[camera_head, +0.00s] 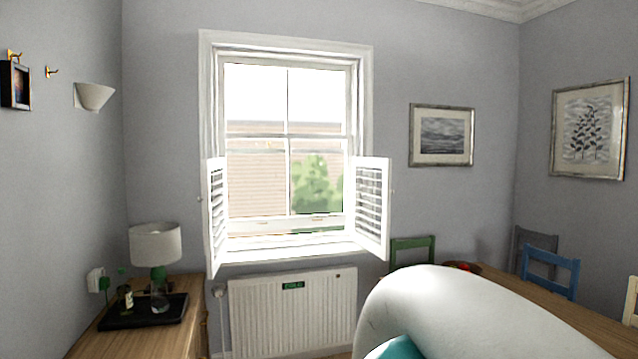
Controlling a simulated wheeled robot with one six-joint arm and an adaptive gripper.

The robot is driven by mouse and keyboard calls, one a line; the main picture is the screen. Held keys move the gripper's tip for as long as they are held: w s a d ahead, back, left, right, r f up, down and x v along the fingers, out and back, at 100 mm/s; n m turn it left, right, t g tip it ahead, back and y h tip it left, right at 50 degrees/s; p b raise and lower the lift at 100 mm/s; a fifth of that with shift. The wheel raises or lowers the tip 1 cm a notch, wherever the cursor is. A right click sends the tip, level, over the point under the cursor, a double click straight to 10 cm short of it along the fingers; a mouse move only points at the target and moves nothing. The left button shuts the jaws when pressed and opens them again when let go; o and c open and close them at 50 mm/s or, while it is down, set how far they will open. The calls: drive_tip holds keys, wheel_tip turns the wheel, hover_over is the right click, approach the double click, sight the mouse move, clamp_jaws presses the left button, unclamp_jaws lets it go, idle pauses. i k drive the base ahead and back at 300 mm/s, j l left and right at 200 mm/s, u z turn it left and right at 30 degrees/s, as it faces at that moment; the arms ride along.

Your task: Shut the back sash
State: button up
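The white sash window (288,134) is in the back wall, left of the picture's middle. Its upper and lower panes meet at a rail about halfway up. The bottom rail (300,221) of the lower sash appears slightly above the sill (290,255), with a narrow strip of outside view beneath it. Two louvred half-shutters, left (215,215) and right (370,205), stand swung open into the room at its lower half. My gripper is out of view; only a white rounded link of my arm shows at the lower right, in front of the radiator's right side.
A white radiator (290,312) is under the window. A wooden cabinet (190,330) with a lamp (156,245) and black tray (120,318) stands at left. A dining table (560,318) with a green chair (412,246) and blue chair (550,270) is at right.

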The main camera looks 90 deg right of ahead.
sight(291, 221)
drive_tip(key=z, duration=2.45)
drive_tip(key=i+l, duration=0.1)
drive_tip(key=i, duration=0.5)
drive_tip(key=i+l, duration=0.1)
drive_tip(key=i, duration=0.55)
